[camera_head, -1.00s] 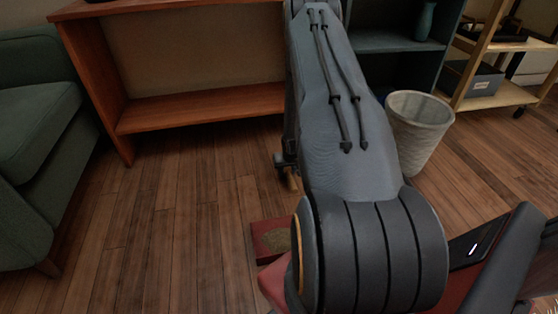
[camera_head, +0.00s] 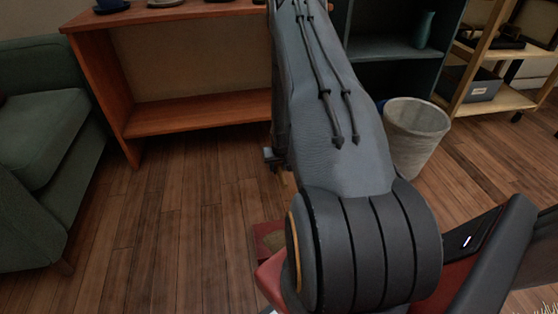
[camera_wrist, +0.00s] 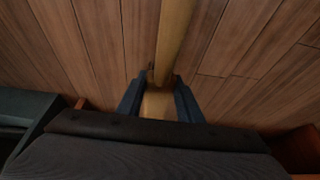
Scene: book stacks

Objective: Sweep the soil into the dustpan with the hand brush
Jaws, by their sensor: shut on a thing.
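In the wrist view my gripper (camera_wrist: 158,103) has its two dark blue fingers shut on a pale wooden handle (camera_wrist: 176,25), which I take to be the hand brush. The handle runs up out of the top of that view; its bristles are not seen. In the head view a red dustpan (camera_head: 262,229) lies on the floor, partly hidden behind my arm. I see no soil on the bare floor.
An orange-brown wooden shelf (camera_head: 195,115) stands ahead, with dishes on top. A green sofa (camera_head: 40,140) is at the left. A pale waste basket (camera_head: 415,130) stands right of my arm, before a dark shelf and a wooden cart (camera_head: 500,95). The floor at left centre is clear.

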